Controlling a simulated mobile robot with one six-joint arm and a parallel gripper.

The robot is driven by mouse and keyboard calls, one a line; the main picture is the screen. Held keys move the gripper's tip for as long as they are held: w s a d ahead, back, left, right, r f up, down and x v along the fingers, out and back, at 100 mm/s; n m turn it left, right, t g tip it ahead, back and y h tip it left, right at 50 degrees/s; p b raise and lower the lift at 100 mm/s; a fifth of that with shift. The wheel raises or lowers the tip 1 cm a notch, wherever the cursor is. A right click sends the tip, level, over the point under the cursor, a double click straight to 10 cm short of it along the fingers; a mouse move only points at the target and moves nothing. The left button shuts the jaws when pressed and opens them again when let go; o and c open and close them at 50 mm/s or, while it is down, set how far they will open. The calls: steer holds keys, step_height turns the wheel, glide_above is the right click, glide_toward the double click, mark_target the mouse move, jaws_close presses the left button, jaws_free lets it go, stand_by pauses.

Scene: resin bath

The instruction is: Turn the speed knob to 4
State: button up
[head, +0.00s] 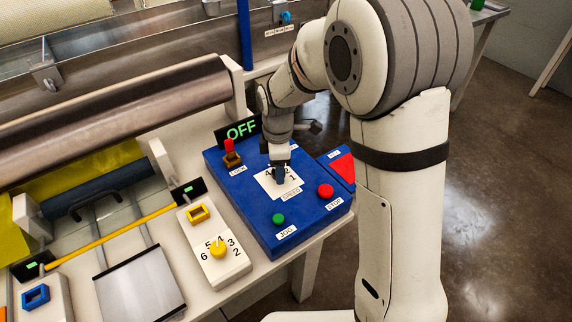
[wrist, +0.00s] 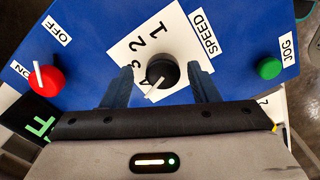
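The speed knob (wrist: 162,72) is round and black with a white pointer line, on a white dial plate (wrist: 175,35) labelled SPEED. In the wrist view the pointer aims down and left. In the head view my gripper (head: 279,173) hides the knob and part of the dial plate (head: 268,188).
The blue panel (head: 250,222) also bears a red-topped switch (head: 231,153), a green JOG button (head: 278,218) and a red STOP button (head: 325,190). A display (head: 241,130) reads OFF. A white box with a yellow numbered knob (head: 218,250) stands to the left.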

steer(key=shift+r, duration=0.1)
step_height(320, 180, up, 8)
steer(key=shift+f+p, duration=0.2)
steer(key=shift+p, duration=0.15)
stand_by(0.4)
steer(key=shift+s+d+r, duration=0.15)
steer(key=shift+d+r, duration=0.1)
steer(key=shift+r, duration=0.05)
steer(key=s+d+r+m+t+p, duration=0.1)
steer(key=s+d+r+m+p, duration=0.2)
steer(key=s+d+r+m, duration=0.2)
steer(key=s+d+r+m+t+p, duration=0.1)
steer(key=s+d+r+m+p, duration=0.2)
steer(key=s+d+m, duration=0.7)
steer(key=s+r+m, duration=0.2)
steer(key=s+m, duration=0.2)
steer(key=shift+s+d+t, duration=0.15)
steer(key=shift+d+t, duration=0.15)
